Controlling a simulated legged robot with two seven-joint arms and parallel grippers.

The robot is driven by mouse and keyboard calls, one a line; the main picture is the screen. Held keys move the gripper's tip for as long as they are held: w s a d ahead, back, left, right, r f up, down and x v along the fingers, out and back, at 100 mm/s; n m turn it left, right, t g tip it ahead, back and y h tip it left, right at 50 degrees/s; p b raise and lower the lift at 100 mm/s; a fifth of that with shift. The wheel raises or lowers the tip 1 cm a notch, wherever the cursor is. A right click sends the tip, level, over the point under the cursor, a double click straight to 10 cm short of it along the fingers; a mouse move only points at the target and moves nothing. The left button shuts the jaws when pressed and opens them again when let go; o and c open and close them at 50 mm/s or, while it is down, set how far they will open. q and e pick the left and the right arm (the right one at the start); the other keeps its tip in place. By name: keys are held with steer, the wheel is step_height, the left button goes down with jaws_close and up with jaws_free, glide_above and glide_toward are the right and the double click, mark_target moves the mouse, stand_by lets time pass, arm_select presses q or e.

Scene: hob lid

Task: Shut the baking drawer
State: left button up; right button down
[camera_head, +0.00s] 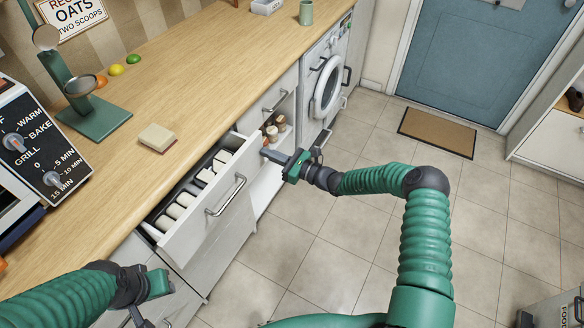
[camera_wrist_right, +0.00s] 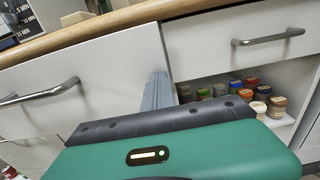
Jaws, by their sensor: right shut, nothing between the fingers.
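The baking drawer (camera_head: 192,232) stands open in the head view, pulled out from under the wooden counter. Its front is pale with a bar handle (camera_head: 226,196), and several white cylindrical items lie inside. In the right wrist view the drawer front (camera_wrist_right: 108,68) fills the left side. My right gripper (camera_head: 270,154) is shut and empty beside the drawer front's right end; its grey fingers (camera_wrist_right: 157,92) show near that edge. Whether they touch it, I cannot tell. My left gripper (camera_head: 150,298) is low at the left, partly cut off, with its jaws unclear.
An open shelf with jars (camera_wrist_right: 235,88) lies right of the drawer, below a closed drawer (camera_wrist_right: 262,30). A washing machine (camera_head: 325,85) stands farther along.

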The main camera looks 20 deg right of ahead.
mark_target(242, 141)
steer(key=b+x, duration=0.5)
steer(key=x, duration=0.5)
steer(key=shift+w+a+f, duration=0.1)
steer(key=shift+a+f, duration=0.05)
steer(key=shift+a, duration=0.1)
steer(key=shift+w+r, duration=0.1)
steer(key=shift+r, duration=0.3)
